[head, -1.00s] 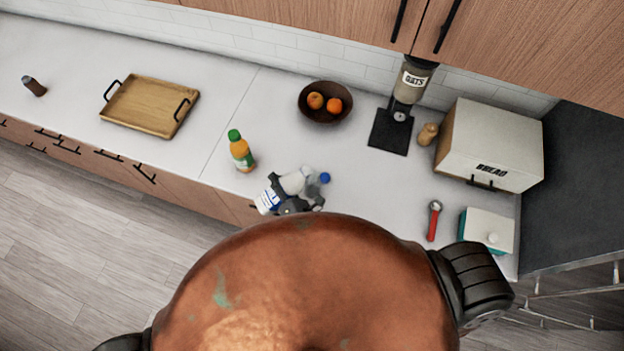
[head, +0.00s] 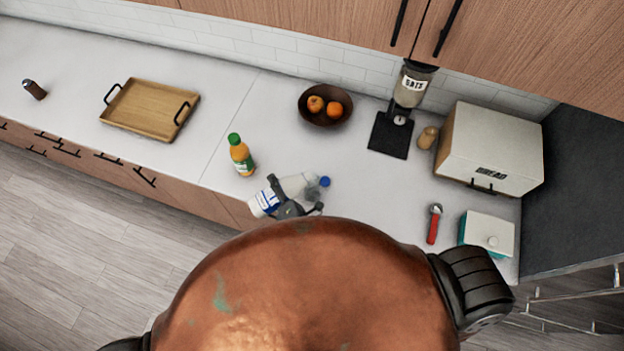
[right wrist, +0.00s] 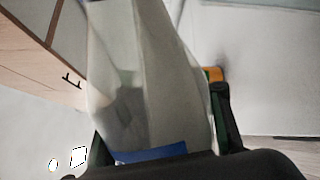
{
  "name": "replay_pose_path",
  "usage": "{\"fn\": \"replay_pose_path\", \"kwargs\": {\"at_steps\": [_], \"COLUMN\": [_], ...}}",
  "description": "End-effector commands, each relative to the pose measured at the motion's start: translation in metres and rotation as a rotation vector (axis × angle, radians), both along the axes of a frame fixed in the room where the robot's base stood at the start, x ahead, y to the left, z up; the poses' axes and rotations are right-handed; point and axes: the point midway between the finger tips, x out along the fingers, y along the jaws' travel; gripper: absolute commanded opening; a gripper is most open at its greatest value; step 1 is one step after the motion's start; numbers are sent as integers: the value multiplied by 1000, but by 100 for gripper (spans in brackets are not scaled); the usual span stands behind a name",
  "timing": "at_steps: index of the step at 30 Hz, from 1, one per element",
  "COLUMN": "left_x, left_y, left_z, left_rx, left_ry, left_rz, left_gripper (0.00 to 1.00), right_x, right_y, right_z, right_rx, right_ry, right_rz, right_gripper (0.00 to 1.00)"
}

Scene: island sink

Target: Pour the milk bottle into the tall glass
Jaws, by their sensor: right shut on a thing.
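The white milk bottle (head: 294,184) has a blue label and is strongly tilted, with its label end at lower left. My right gripper (head: 284,200) is shut around its middle. A blue cap (head: 325,181) shows at the right end. A small greyish, see-through shape beside the cap may be the tall glass (head: 312,191); it is partly hidden, and I cannot tell whether the bottle touches it. In the right wrist view the pale bottle (right wrist: 160,70) fills the middle, between the fingers. I see no stream of milk. My left gripper is not in view.
An orange juice bottle (head: 241,155) stands left of the milk bottle. Behind are a fruit bowl (head: 305,112) and an oats dispenser (head: 411,88). A red-handled tool (head: 433,226), a teal-and-white box (head: 487,239) and a bread box (head: 495,150) are at right. The counter around the tray (head: 150,105) is mostly clear.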

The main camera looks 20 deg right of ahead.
Motion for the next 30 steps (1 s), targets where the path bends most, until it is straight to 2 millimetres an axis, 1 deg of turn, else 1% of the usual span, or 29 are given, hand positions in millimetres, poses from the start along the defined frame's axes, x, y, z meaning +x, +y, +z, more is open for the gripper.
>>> {"fn": "replay_pose_path", "kwargs": {"at_steps": [30], "left_x": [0], "left_y": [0], "left_z": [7], "left_rx": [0], "left_ry": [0], "left_rz": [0], "left_gripper": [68], "right_x": [0], "right_y": [0], "right_z": [7], "right_rx": [65], "right_ry": [16], "right_rz": [0], "right_gripper": [4]}}
